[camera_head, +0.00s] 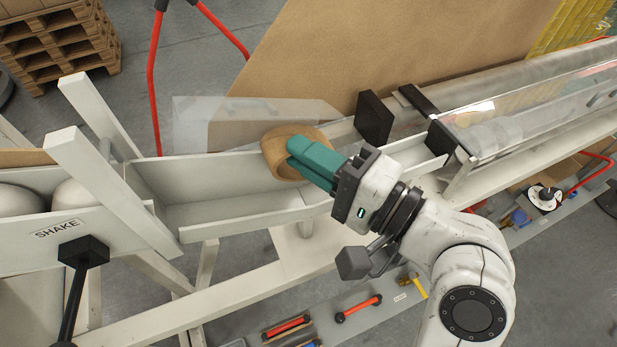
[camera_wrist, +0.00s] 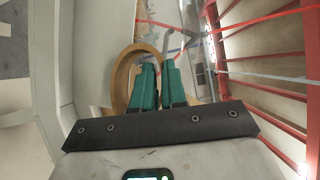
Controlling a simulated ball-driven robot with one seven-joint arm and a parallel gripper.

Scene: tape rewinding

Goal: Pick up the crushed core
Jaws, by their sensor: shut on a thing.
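The crushed core is a brown, squashed cardboard ring (camera_head: 273,150) at the white trough in the middle of the head view. My gripper (camera_head: 305,155) has green fingers and is shut on the core's near wall, with one finger inside the ring. In the wrist view the core (camera_wrist: 124,80) rises behind and to the left of the green fingers of my gripper (camera_wrist: 158,78). The fingers hide part of the ring. I cannot tell whether the core touches the trough floor.
The white trough (camera_head: 225,205) has raised side walls. A black block (camera_head: 374,118) stands at its right, before a clear-covered channel (camera_head: 540,100). A bin marked SHAKE (camera_head: 60,232) with a black handle (camera_head: 83,250) is at left. Tools lie on a lower shelf (camera_head: 395,312).

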